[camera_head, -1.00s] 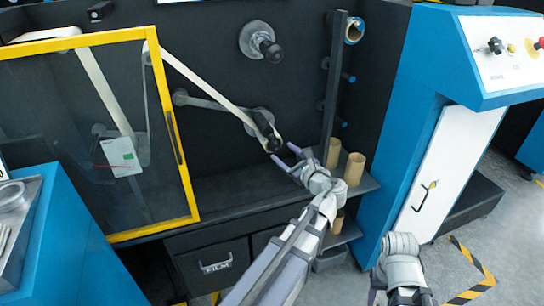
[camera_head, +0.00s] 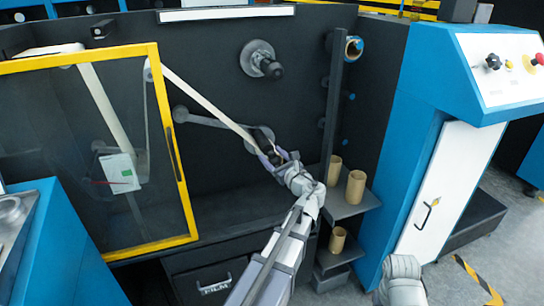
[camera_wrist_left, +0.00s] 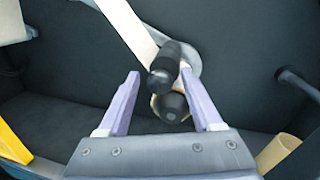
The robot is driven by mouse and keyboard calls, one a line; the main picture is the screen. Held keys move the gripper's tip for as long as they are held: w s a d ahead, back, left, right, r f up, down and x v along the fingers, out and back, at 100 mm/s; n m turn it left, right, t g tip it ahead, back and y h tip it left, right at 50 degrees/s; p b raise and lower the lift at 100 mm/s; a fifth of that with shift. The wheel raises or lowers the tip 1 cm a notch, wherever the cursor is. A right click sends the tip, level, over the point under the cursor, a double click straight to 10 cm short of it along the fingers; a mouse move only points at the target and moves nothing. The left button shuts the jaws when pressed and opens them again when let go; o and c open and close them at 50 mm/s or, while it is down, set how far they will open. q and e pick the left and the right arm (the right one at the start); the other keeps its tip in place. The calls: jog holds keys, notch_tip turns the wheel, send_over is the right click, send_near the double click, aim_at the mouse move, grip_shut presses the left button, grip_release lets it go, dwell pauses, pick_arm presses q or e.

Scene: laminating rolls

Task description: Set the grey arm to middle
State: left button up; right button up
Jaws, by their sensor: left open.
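The grey arm (camera_head: 207,122) is on the dark machine panel, running right and slightly down from its pivot. Its outer end carries a black knob (camera_head: 264,138) and a roller, where a pale web meets it. My left gripper (camera_head: 272,152) is at this end, partly covering it. In the left wrist view the black knob (camera_wrist_left: 164,68) and a second dark rounded end (camera_wrist_left: 171,106) lie between the open purple fingers of my left gripper (camera_wrist_left: 160,73). A gap shows on the left; the right finger is close to them, and contact cannot be told.
A yellow-framed glass door (camera_head: 178,150) stands on the left. Above is a round mount with a black knob (camera_head: 262,60). Cardboard cores (camera_head: 355,187) stand on a shelf at right, beside a dark upright post (camera_head: 331,110). A blue cabinet (camera_head: 412,130) is further right.

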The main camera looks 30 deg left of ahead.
pick_arm(q)
jog(key=shift+a, duration=0.15)
jog(key=shift+c, duration=0.2)
grip_shut()
dwell(0.3)
dwell(0.9)
